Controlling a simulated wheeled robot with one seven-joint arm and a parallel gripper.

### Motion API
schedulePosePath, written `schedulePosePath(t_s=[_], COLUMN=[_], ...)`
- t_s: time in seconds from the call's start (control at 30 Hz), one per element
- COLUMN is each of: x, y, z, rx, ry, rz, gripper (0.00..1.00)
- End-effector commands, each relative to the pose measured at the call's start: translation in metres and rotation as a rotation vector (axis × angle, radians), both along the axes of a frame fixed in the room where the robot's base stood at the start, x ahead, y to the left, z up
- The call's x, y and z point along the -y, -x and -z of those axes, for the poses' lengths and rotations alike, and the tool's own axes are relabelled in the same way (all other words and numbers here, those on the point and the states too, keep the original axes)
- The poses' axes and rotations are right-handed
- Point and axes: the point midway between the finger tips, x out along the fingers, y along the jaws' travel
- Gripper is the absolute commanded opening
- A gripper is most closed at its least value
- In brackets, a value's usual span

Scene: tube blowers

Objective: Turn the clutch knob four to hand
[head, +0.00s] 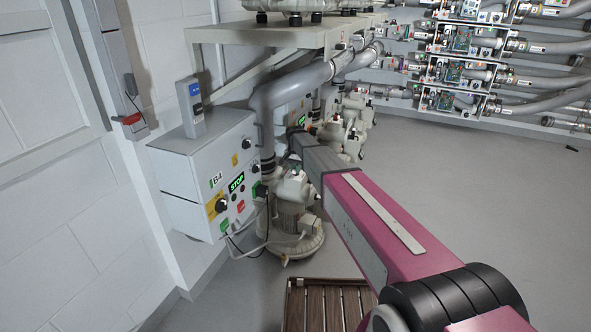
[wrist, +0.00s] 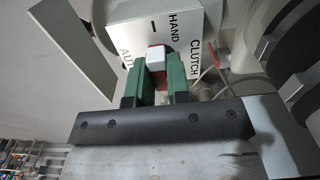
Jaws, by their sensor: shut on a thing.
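In the wrist view, my gripper (wrist: 156,72) has two green fingers, one on each side of a red knob with a white block (wrist: 155,58) on it. The fingers are shut on this clutch knob. Behind it is a white panel (wrist: 192,70) printed CLUTCH, HAND and AUTO, which appears turned in the picture. A short dark mark shows near HAND. Which label the knob points to I cannot tell. In the head view, my arm reaches in among the blowers; the fingers and the held knob are hidden there.
In the head view, a near control box (head: 205,175) with a green STOP display stands at left by the wall. Grey pipes (head: 290,90) and blowers (head: 297,215) crowd around my arm. A slatted wooden platform (head: 325,305) lies below. The floor at right (head: 480,180) is clear.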

Motion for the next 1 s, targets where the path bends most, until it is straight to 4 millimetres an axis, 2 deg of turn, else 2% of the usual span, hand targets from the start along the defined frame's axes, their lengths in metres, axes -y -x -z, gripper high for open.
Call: schedulePosePath(t_s=[0.03,0.1,0.47,0.57,0.9,1.0], x=[0.000,0.000,0.000,0.000,0.000,0.000], y=[0.000,0.000,0.000,0.000,0.000,0.000], z=[-0.001,-0.001,-0.005,-0.017,-0.079,-0.092], rx=[0.001,0.000,0.001,0.003,0.003,0.001], ry=[-0.001,-0.001,-0.001,-0.001,-0.001,-0.001], rz=[0.000,0.000,-0.001,-0.001,-0.001,-0.001], gripper=[0.27,0.43,0.43,0.43,0.43,0.43])
